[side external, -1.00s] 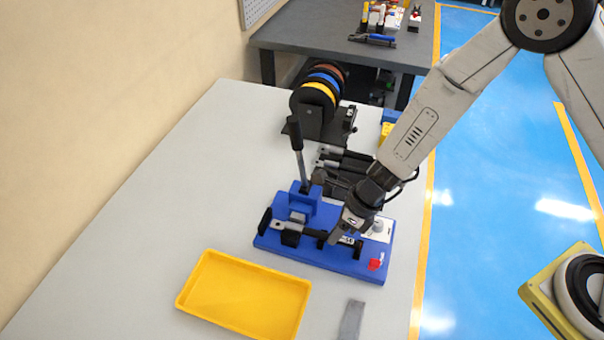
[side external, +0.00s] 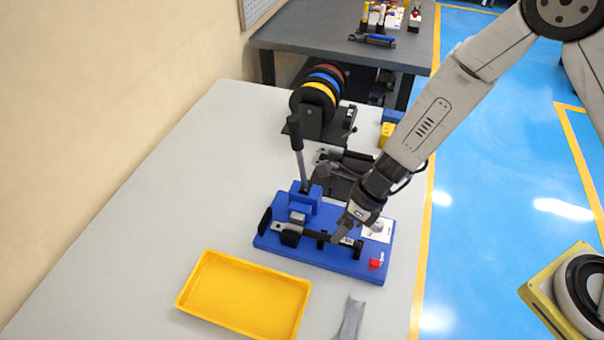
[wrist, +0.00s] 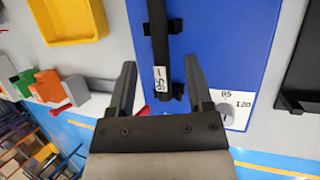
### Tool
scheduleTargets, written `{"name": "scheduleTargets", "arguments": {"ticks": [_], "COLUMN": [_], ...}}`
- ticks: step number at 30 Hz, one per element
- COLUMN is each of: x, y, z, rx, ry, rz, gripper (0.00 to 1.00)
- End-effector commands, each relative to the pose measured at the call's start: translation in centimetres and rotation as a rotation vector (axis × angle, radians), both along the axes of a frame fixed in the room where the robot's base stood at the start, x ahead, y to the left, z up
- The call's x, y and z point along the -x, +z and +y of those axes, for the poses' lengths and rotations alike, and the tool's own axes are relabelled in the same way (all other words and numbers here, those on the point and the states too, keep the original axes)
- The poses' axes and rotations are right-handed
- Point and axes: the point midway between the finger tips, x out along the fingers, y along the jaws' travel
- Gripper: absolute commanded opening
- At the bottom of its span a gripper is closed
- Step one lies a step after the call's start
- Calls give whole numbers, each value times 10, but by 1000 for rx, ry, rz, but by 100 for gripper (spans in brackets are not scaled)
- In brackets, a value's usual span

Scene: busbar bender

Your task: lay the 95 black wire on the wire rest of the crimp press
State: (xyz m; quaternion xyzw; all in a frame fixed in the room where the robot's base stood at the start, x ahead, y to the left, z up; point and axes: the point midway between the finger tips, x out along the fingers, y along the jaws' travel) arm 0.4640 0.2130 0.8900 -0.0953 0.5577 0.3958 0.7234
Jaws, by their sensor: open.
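The black wire with a white 95 label (wrist: 160,80) lies along the blue base of the crimp press (side external: 335,262). In the side view the wire (side external: 316,235) runs from the silver end at the press head to small black supports on the right, and seems to rest on them. My gripper (wrist: 161,64) is open, one finger on each side of the labelled wire end, with gaps on both sides. In the side view my gripper (side external: 343,236) is just above the wire's right end and partly hides it.
The press lever (side external: 297,150) stands upright at the back. A yellow tray (side external: 245,297) lies in front left. More black wires (side external: 345,160) and a spool rack (side external: 318,105) stand behind. A white plate marked 95 and 120 (wrist: 240,105) is beside my right finger. The table's left side is clear.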

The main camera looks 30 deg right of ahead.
Motion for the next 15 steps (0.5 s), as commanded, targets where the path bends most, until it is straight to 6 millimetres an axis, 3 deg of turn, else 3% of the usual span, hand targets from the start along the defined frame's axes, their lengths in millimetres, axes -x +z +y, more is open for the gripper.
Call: {"name": "scheduleTargets", "arguments": {"ticks": [15], "x": [3], "y": [45], "z": [-24], "rx": [-1], "ry": [-1], "rz": [-1], "gripper": [66]}}
